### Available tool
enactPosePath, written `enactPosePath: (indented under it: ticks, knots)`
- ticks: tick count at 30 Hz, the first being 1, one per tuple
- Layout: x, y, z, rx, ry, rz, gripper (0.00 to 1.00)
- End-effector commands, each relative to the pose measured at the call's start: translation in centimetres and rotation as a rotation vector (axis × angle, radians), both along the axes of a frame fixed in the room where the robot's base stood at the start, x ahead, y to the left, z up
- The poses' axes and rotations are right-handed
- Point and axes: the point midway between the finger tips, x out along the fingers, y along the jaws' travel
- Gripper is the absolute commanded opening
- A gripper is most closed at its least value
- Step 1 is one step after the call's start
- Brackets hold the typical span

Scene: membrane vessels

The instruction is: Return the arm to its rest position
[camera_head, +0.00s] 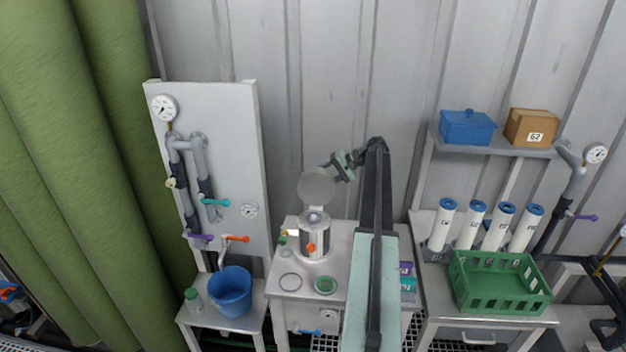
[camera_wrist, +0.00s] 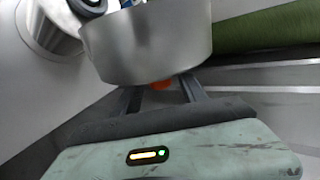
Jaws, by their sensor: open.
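My arm reaches up and over the middle bench, and my gripper (camera_head: 334,165) is at its far end, high above the bench. The gripper is open. A steel vessel (camera_head: 314,238) with an orange handle stands upright on the bench, below and left of the gripper. A round grey lid (camera_head: 317,187) stands tilted up above the vessel, close beside the fingers. In the wrist view the curved metal lid (camera_wrist: 150,45) fills the space ahead of the two dark fingers and hides their tips. I cannot tell whether they touch it.
A green ring (camera_head: 325,285) and a thin dark ring (camera_head: 290,281) lie on the middle bench (camera_head: 343,236). A blue bucket (camera_head: 230,293) stands left. White cartridges (camera_head: 441,225) and a green crate (camera_head: 500,290) stand right, below a shelf with blue (camera_head: 467,128) and brown (camera_head: 531,127) boxes.

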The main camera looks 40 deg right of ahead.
Motion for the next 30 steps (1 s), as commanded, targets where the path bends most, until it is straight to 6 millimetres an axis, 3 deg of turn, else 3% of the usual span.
enactPosePath:
  ticks: [1,5,22,30]
  knots:
    - [-0.6,-0.7,1.3,0.0,0.0,-0.002,0.49]
    - [-2.1,-2.1,2.5,-0.001,0.0,-0.001,0.49]
    - [-2.5,-2.4,2.7,-0.001,0.0,0.001,0.49]
    - [-2.5,-2.4,8.1,0.0,0.0,0.001,0.49]
